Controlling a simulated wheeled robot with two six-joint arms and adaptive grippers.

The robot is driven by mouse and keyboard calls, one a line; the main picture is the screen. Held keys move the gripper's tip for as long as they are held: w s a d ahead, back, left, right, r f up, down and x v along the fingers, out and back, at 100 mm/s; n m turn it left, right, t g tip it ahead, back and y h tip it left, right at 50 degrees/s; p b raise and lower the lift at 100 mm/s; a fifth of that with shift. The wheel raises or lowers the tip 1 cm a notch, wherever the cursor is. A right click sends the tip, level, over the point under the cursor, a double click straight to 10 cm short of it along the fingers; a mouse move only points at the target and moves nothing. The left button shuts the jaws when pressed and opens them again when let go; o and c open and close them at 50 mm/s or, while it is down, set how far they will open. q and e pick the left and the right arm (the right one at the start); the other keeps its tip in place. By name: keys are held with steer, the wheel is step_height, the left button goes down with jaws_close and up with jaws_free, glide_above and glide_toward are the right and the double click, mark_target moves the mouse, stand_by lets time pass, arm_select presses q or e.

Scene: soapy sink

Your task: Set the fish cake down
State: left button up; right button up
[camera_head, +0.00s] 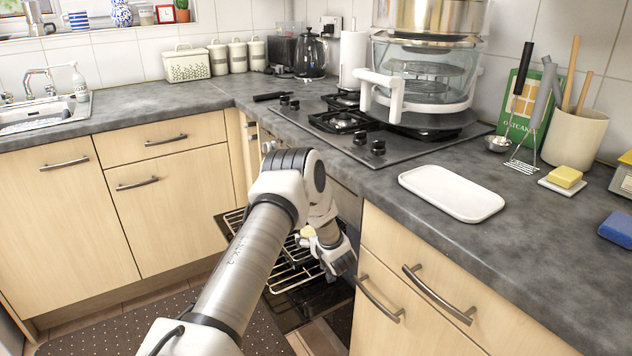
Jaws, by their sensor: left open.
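My left arm reaches down over the open oven below the hob. My left gripper (336,258) is low over the wire oven rack (292,277), beside the counter front, and it is open. A small tan, rounded piece (307,231), perhaps the fish cake, shows at the gripper's left side, partly covered by it. I cannot tell whether it touches the gripper or rests on the rack. An empty white tray (452,193) lies on the counter to the right. My right gripper is not in view.
The gas hob (345,122) carries a glass cooker (425,75) with a white handle. Utensils in a pot (573,138), a sponge dish (563,184) and a blue sponge (617,228) stand at the right. The counter around the tray is clear. Drawer handles (440,295) stick out beside the oven.

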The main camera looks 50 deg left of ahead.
arm_select(q)
steer(key=p+v, duration=0.1)
steer(key=v, duration=1.1)
steer(key=shift+p, duration=0.3)
steer(key=shift+r, duration=0.1)
